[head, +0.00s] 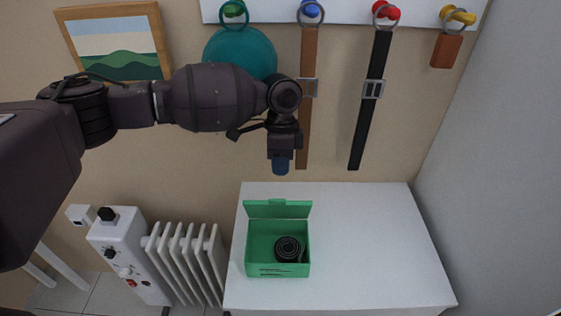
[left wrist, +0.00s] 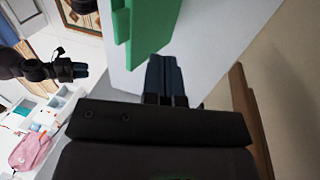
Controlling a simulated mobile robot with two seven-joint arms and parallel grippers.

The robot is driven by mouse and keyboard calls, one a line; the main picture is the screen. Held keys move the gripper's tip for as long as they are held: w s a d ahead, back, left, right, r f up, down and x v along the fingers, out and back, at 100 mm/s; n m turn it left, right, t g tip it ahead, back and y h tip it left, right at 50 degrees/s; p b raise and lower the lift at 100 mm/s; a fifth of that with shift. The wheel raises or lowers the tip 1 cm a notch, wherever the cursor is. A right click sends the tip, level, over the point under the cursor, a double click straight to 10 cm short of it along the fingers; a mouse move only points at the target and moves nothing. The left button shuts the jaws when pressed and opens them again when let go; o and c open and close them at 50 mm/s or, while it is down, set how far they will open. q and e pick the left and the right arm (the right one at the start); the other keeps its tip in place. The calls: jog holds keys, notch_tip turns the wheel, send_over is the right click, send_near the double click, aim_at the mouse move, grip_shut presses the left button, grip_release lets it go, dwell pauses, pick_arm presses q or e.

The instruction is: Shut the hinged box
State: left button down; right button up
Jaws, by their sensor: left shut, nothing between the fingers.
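The green hinged box (head: 258,269) stands on the white top with its lid (head: 278,209) raised upright along the back edge. A dark coiled belt (head: 288,249) lies inside, toward the right. My left gripper (head: 281,164) points down above and behind the raised lid, apart from it. In the left wrist view the left gripper's blue fingers (left wrist: 165,76) are shut and empty, close beside a green part of the box (left wrist: 150,30). My right gripper (left wrist: 80,70) shows small at the left of that view; its fingers are too small to judge.
The white top (head: 370,245) is clear right of the box. Belts (head: 370,105) and a teal round thing (head: 240,50) hang from hooks on the wall behind. A white radiator (head: 190,260) stands left, below a framed picture (head: 115,45). A grey panel (head: 495,170) rises on the right.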

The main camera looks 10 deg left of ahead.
aim_at(278, 209)
pick_arm(q)
jog(key=shift+s+d+f+b, duration=0.2)
jog(key=shift+s+f+b, duration=0.3)
jog(key=shift+s+f, duration=0.4)
jog(key=shift+s+d+f+b, duration=0.15)
jog(key=shift+s+f+b, duration=0.35)
jog(key=shift+s, duration=0.55)
jog(key=shift+f, duration=0.1)
